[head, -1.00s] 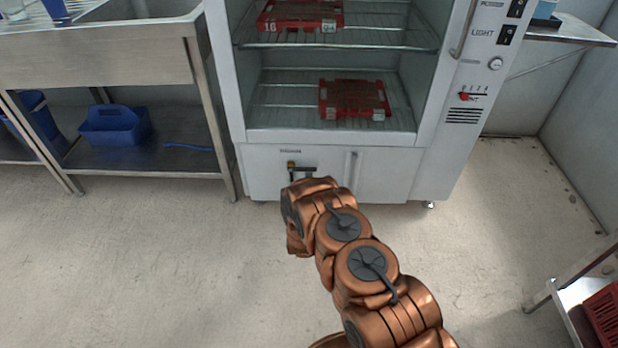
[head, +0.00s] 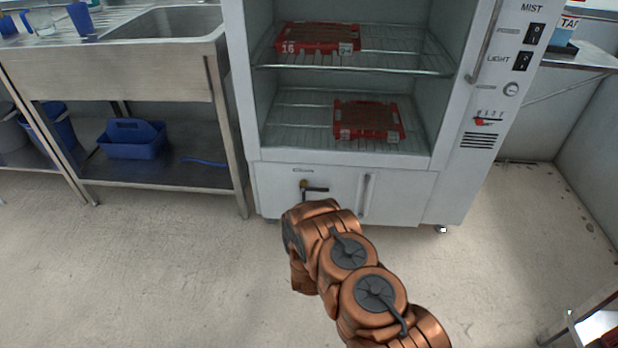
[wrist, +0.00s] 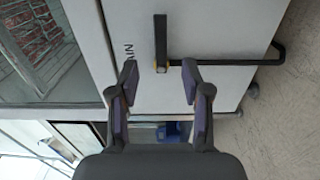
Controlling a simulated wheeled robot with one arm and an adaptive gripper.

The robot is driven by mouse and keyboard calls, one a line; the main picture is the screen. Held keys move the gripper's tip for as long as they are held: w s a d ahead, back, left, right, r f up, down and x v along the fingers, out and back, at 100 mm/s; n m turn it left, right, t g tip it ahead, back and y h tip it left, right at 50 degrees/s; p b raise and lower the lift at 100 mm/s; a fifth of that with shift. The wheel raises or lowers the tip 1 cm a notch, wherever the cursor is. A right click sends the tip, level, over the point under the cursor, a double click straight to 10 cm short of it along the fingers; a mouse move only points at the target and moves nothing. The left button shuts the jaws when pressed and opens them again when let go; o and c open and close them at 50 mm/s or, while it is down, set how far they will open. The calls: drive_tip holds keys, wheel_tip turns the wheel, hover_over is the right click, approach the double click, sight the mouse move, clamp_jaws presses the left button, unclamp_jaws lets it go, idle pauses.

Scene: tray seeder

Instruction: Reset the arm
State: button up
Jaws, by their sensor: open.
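My gripper (wrist: 160,66) is open, with nothing between its two fingers in the wrist view. Its fingertips point toward the white lower panel of the cabinet (head: 275,186), near a black handle (wrist: 225,62). I cannot tell the exact gap between them. In the head view, my copper-coloured arm reaches from the bottom right up toward the cabinet's lower front. It is bent, and my gripper is hidden there.
The cabinet stands open, with a red tray (head: 318,38) on the upper rack and another red tray (head: 368,120) on the lower one. A steel sink bench (head: 110,75) stands left, with a blue caddy (head: 132,138) beneath. The floor (head: 130,265) is clear left of my arm.

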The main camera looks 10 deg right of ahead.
drive_tip(key=a+r+m+g+y+p, duration=0.25)
drive_tip(key=r+p, duration=0.35)
drive_tip(key=r, duration=0.6)
drive_tip(key=a+r+m+g+y+p, duration=0.1)
drive_tip(key=a+r+m+g+p, duration=0.3)
drive_tip(key=r, duration=0.9)
drive_tip(key=s+r+m+g+y+p, duration=0.25)
drive_tip(key=s+r+p, duration=0.35)
drive_tip(key=r, duration=0.4)
drive_tip(key=s+d+r+m+g+p, duration=0.2)
drive_tip(key=s+r, duration=0.8)
drive_tip(key=s, duration=0.5)
drive_tip(key=s+d+r+m+g+h+p, duration=0.1)
drive_tip(key=s+d+r+m+g+p, duration=0.1)
drive_tip(key=s+r+p, duration=0.5)
drive_tip(key=s+d+r+m+g+p, duration=0.2)
drive_tip(key=s+d+r+g+p, duration=0.2)
drive_tip(key=s+r, duration=1)
drive_tip(key=s+g+p, duration=0.1)
drive_tip(key=s+g, duration=0.1)
drive_tip(key=s, duration=0.8)
drive_tip(key=shift+s+d+r+h, duration=0.15)
drive_tip(key=shift+s+d+h, duration=0.1)
drive_tip(key=shift+d+h, duration=0.1)
drive_tip(key=shift+d+m, duration=0.1)
drive_tip(key=shift+m, duration=0.2)
